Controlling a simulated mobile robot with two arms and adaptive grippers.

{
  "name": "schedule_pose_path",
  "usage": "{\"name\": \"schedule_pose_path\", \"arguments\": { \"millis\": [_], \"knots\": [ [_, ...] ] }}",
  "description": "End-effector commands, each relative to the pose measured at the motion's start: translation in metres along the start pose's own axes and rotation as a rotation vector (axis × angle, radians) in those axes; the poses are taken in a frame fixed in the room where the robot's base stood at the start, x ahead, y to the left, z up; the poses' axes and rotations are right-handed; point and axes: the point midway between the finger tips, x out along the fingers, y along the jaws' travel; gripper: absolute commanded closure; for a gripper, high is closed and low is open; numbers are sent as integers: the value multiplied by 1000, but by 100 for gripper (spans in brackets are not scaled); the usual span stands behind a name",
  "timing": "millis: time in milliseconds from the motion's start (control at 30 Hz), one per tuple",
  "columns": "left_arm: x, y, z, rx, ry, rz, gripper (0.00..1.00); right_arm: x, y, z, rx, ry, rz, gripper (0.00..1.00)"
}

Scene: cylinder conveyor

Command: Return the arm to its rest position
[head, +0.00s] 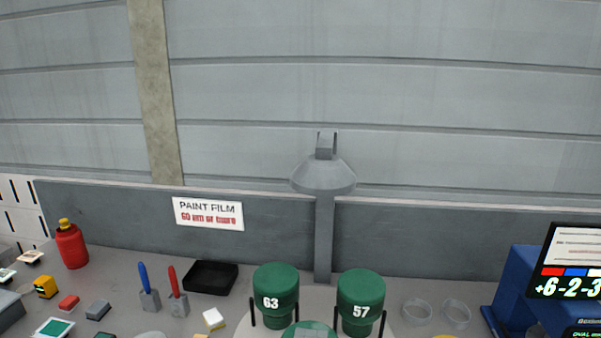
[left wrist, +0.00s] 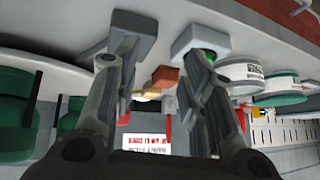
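My left gripper (left wrist: 167,38) shows only in the left wrist view. Its two fingers are spread apart, and I see nothing held between them. Neither of my arms shows in the head view, and my right gripper is in neither view. A green cylinder marked 63 (head: 275,290) and a green cylinder marked 57 (head: 361,296) stand side by side at the lower middle of the head view. Green round shapes (left wrist: 16,125) also show at the left edge of the left wrist view.
A black tray (head: 211,277), a red bottle (head: 71,246), blue-handled and red-handled tools (head: 145,287) and small blocks lie on the left of the bench. Two clear rings (head: 417,311) are right of the cylinders. A blue machine with a screen (head: 570,262) stands far right. A grey panel (head: 110,220) backs the bench.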

Motion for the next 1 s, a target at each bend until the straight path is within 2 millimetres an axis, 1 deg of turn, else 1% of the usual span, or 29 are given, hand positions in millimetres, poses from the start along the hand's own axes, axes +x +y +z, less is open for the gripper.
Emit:
{"name": "schedule_pose_path", "arguments": {
  "millis": [33,100,267,300,333,400,567,667,767,900,967,1000],
  "knots": [
    [-8,6,18,28,-55,26,61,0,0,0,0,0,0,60],
    [-19,14,40,66,-130,63,61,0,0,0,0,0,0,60],
    [-47,29,85,151,-279,146,61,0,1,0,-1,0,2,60],
    [-55,32,96,172,-315,167,61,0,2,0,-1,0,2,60],
    [-55,34,102,183,-333,176,61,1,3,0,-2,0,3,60],
    [-33,36,109,178,-334,171,61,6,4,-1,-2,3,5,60],
    [5,42,128,178,-346,171,61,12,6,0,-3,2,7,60],
    [32,46,145,180,-357,172,61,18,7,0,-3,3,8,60],
    [64,51,167,182,-371,173,61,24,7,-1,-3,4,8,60],
    [114,58,209,187,-392,175,61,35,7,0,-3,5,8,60],
    [134,60,230,189,-402,176,61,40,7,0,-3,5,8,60],
    [147,62,244,191,-409,176,61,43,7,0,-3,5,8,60]
  ]
}}
